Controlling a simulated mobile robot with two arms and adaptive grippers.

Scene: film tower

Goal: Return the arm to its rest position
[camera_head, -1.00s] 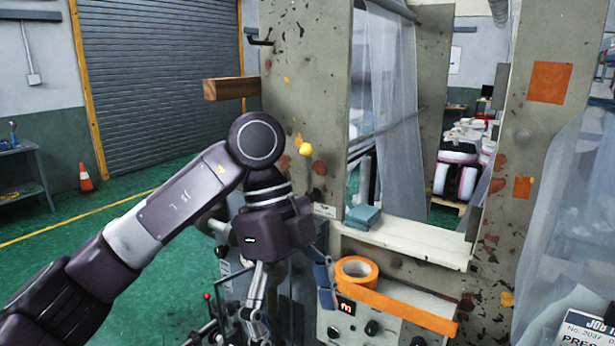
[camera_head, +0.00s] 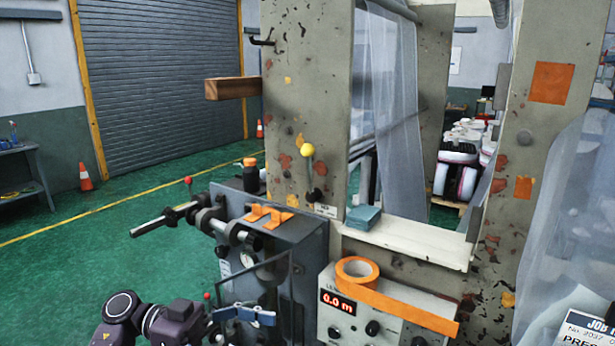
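My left arm comes in low, and its purple wrist shows at the bottom left, below and left of the grey machine box (camera_head: 300,235). At its right end is my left gripper (camera_head: 240,315), with blue parts showing at the bottom edge. Its fingertips are not clear, so I cannot tell whether it is open or shut. I see nothing clearly held in it. My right gripper is not in view.
A shaft (camera_head: 160,222) sticks out left from the machine above my arm. A yellow-knobbed lever (camera_head: 308,151), an orange tape roll (camera_head: 357,269) and a folded blue cloth (camera_head: 363,217) are to the right. The green floor (camera_head: 110,265) at left is open.

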